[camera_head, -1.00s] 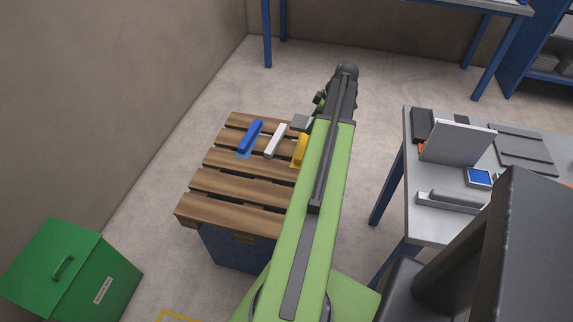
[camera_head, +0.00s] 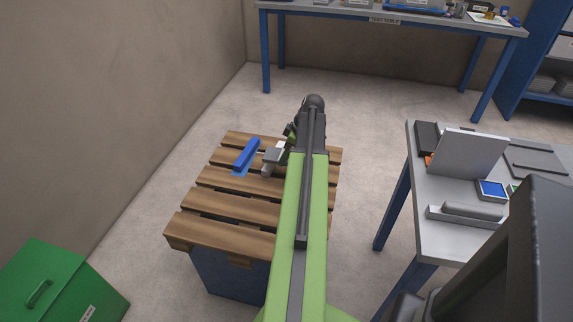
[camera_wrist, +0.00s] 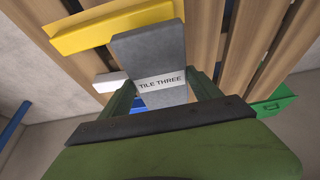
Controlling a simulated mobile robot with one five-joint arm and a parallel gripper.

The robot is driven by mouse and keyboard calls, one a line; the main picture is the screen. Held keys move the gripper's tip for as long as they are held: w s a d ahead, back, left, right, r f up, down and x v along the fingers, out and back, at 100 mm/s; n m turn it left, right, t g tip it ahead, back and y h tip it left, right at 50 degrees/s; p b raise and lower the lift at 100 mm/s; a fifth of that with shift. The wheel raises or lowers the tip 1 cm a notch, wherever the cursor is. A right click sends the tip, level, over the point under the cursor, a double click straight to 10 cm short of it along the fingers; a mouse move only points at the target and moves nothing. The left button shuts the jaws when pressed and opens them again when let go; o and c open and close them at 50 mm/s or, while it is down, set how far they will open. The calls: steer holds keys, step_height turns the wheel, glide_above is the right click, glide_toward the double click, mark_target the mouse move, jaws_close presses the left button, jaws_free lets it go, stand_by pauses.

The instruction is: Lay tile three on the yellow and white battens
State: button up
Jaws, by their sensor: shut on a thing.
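Tile three (camera_wrist: 150,50), a grey slab with a white name label, is in my gripper (camera_wrist: 163,88) in the wrist view. My gripper is shut on its labelled end. The yellow batten (camera_wrist: 100,28) lies left of the tile's far end and partly behind it. The end of the white batten (camera_wrist: 110,80) shows at left. In the head view the grey tile (camera_head: 273,157) appears over the white batten (camera_head: 266,172), beside my gripper (camera_head: 290,150). My arm hides the yellow batten there. I cannot tell whether the tile touches the battens.
A blue batten (camera_head: 246,155) lies on the slatted pallet top (camera_head: 235,206), left of the white one. A green bin (camera_head: 60,285) stands at lower left. A grey table (camera_head: 460,225) with plates stands at right. The near pallet slats are clear.

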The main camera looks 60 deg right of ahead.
steer(key=shift+f+b, duration=2.3)
steer(key=o, duration=2)
steer(key=shift+r, duration=0.1)
steer(key=p+v, duration=0.3)
steer(key=v, duration=0.1)
steer(key=p+v, duration=0.8)
steer(key=shift+w+a+r, duration=0.1)
steer(key=shift+w, duration=0.2)
steer(key=shift+s+r+p, duration=0.25)
steer(key=shift+r+p, duration=0.1)
steer(key=shift+p, duration=0.15)
steer(key=shift+f, duration=0.1)
